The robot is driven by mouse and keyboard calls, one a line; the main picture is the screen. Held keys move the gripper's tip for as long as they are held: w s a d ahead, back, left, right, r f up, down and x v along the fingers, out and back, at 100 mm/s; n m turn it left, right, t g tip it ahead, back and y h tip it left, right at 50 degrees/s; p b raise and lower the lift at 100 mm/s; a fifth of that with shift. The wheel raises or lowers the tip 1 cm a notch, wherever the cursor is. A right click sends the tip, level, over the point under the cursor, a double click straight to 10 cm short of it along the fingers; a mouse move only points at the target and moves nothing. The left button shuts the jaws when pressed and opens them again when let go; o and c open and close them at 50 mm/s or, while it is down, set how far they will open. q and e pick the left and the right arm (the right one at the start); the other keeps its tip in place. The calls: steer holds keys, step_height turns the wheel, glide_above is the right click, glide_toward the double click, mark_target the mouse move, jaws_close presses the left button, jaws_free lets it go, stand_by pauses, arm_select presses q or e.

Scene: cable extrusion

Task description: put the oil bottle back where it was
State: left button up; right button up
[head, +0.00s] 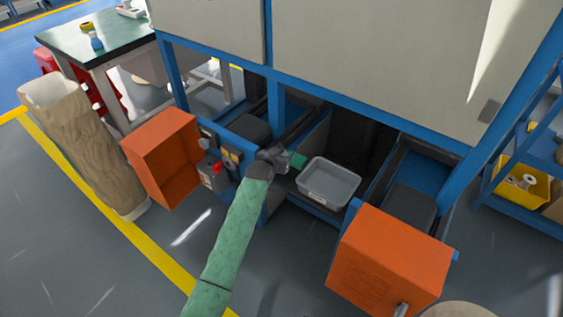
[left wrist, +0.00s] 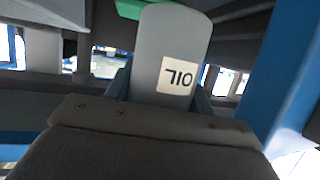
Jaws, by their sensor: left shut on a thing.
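The oil bottle (left wrist: 180,45) fills the middle of the left wrist view. It is grey, with a pale label reading OIL upside down. My left gripper (head: 281,160) is shut on it, with a dark finger on each side of the bottle. In the head view the gripper is at the opening of the blue machine frame, just left of a grey tray (head: 329,183). The bottle is small there and hard to separate from the gripper. A green piece (head: 299,161) shows just beyond the gripper; I cannot tell whether it belongs to the bottle. My right gripper is not in view.
An orange box (head: 163,160) stands left of the opening and another orange box (head: 390,262) is at front right. A grey unit with a red part (head: 213,174) is close left of my arm. Blue posts border the opening. Open floor lies in front.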

arm_select(q)
steer(key=shift+f, duration=1.95)
steer(key=o, duration=1.1)
steer(key=shift+f, duration=0.15)
steer(key=shift+c, duration=0.2)
steer(key=v, duration=1.2)
steer(key=s+f+n+g, duration=0.1)
steer(key=s+f, duration=0.8)
steer(key=s, duration=0.4)
steer(key=s+a+f+g+y, duration=0.1)
steer(key=s+f+g, duration=0.1)
steer(key=s+f, duration=0.7)
steer(key=s+f+n+g, duration=0.1)
steer(key=s+f, duration=0.8)
steer(key=s, duration=0.9)
steer(key=shift+s+a+f+n+g+p, duration=0.3)
steer(key=shift+a+g+p, duration=0.1)
steer(key=shift+g, duration=0.3)
